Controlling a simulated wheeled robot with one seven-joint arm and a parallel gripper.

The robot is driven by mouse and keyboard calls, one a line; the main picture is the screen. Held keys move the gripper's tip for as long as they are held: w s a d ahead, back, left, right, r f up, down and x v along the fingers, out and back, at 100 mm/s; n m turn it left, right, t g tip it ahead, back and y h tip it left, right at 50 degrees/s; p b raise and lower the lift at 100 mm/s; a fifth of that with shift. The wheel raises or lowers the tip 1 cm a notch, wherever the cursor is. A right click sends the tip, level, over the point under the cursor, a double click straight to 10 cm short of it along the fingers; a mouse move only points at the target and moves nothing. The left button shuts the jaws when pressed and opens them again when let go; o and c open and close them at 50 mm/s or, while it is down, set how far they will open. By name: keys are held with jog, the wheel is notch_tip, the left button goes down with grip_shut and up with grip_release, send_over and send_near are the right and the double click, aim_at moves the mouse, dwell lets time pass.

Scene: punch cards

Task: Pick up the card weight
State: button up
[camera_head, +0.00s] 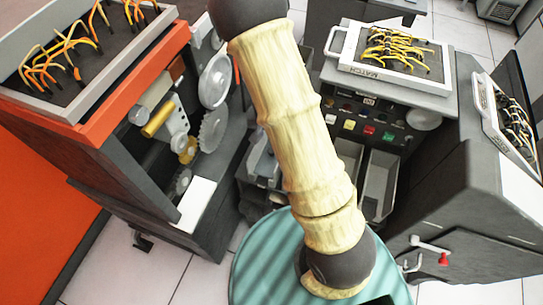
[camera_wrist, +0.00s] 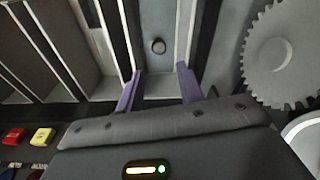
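I cannot tell how far the knob is from the tips in depth. In the head view my own arm covers the middle, and neither my gripper nor the card weight can be made out there.
A large grey gear (camera_wrist: 287,55) is close on the right in the wrist view. Empty slots (camera_wrist: 45,45) lie left, above red (camera_wrist: 13,136) and yellow buttons (camera_wrist: 42,138). In the head view, an orange-topped machine (camera_head: 118,115) stands left and a grey cabinet (camera_head: 455,170) right.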

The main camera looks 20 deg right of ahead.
jog(key=b, duration=0.1)
send_over(265, 167)
jog(key=w+d, duration=0.3)
jog(key=f, duration=0.8)
jog(key=shift+a+f, duration=0.2)
jog(key=shift+f, duration=0.1)
jog(key=shift+w+d+f+b, duration=0.1)
jog(key=shift+w+d+f, duration=0.05)
jog(key=shift+f, duration=0.7)
jog(key=shift+w+d+f+b, duration=0.15)
jog(key=shift+w+f, duration=0.05)
jog(key=shift+f, duration=0.65)
jog(key=shift+w+d+f+b, duration=0.1)
jog(key=shift+w+d+f, duration=0.05)
jog(key=shift+f, duration=0.7)
grip_shut()
